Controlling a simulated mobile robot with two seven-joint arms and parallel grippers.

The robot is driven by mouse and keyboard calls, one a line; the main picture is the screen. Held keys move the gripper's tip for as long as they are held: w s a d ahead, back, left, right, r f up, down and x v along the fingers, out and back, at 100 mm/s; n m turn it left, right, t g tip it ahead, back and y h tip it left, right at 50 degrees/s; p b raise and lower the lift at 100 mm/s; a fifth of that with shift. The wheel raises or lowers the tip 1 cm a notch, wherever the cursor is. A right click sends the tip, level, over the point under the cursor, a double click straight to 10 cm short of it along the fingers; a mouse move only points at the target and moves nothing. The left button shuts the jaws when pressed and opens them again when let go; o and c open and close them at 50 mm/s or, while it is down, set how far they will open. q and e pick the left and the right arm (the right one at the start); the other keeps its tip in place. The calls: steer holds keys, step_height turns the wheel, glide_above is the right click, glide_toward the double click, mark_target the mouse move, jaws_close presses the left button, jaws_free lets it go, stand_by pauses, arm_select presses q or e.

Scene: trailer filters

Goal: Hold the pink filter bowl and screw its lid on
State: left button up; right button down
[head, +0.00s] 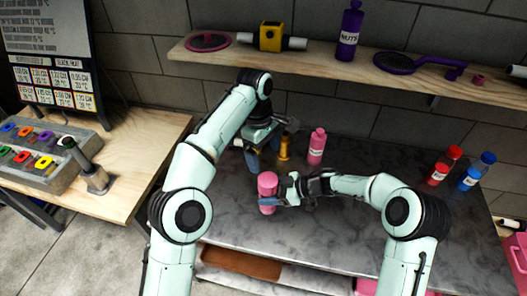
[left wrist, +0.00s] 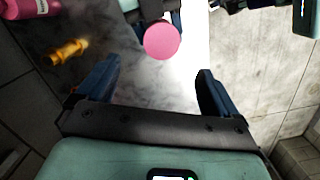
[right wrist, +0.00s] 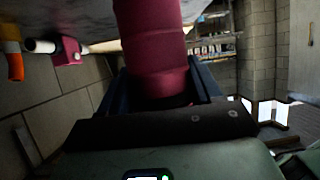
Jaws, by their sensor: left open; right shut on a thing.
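A pink cylinder (head: 267,181), which looks like the pink filter bowl, stands upright over the grey bench. My right gripper (head: 275,200) is shut around its lower part. In the right wrist view the pink body (right wrist: 150,45) sits between the two blue fingers. In the left wrist view its round pink top (left wrist: 162,41) faces the camera. I cannot tell whether this top is a separate lid or how it is seated. My left gripper (head: 254,155) is open and empty, up and left of the pink cylinder. Its fingers (left wrist: 157,85) show wide apart in the left wrist view.
A pink bottle (head: 317,147) and a brass fitting (head: 285,146) stand behind on the bench. A shelf (head: 345,70) holds other filter parts. The bench front is clear.

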mark_target(268, 179)
arm_select(q)
steer(key=shift+a+r, duration=0.15)
steer(key=shift+r, duration=0.25)
steer(key=shift+f, duration=0.1)
steer(key=f, duration=0.4)
steer(key=d+f, duration=0.1)
steer(key=f, duration=0.2)
steer(key=s+f, duration=0.1)
steer(key=f, duration=0.3)
steer(key=shift+d+f, duration=0.25)
steer(key=shift+f, duration=0.1)
steer(key=shift+c, duration=0.2)
steer(key=c, duration=1.2)
steer(key=m, duration=0.2)
steer(key=shift+m, duration=0.4)
